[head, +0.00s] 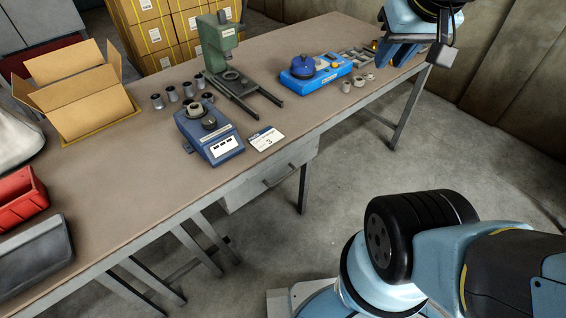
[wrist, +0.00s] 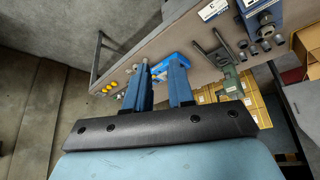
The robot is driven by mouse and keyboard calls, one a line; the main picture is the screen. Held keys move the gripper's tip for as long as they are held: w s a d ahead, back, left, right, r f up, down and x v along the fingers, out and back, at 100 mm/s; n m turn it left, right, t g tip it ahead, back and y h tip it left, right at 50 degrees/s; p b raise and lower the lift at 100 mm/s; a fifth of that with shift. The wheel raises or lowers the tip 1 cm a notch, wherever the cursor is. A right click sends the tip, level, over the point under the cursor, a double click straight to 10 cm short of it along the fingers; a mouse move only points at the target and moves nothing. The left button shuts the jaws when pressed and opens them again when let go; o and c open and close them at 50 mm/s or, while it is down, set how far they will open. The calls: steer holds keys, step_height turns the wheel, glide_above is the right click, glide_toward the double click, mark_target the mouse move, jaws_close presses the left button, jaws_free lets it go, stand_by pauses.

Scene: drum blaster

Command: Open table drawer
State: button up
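The table drawer (head: 268,182) is a grey box under the front edge of the long workbench (head: 150,175). Its front looks flush with the bench edge, so it appears closed. A bar handle (head: 281,176) runs across its front. My gripper (head: 402,52) is high at the upper right in the head view, well away from the drawer. In the wrist view its two blue fingers (wrist: 160,64) stand apart with nothing held between them. I cannot make out the drawer in the wrist view.
On the bench stand a green press (head: 218,45), a blue device (head: 208,130), a bright blue fixture (head: 313,70), an open cardboard box (head: 80,100) and a red bin (head: 18,198). Bench legs (head: 303,188) stand below. The concrete floor (head: 350,165) before the drawer is clear.

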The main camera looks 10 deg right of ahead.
steer(key=w+f+g+y, duration=0.5)
steer(key=w+f+g, duration=0.3)
steer(key=w+f, duration=1.15)
steer(key=m+g+y, duration=0.2)
steer(key=m+y, duration=0.1)
steer(key=y, duration=0.7)
glide_toward(286, 176)
steer(key=x, duration=1)
steer(key=shift+f, duration=0.35)
steer(key=shift+c, duration=0.3)
jaws_close()
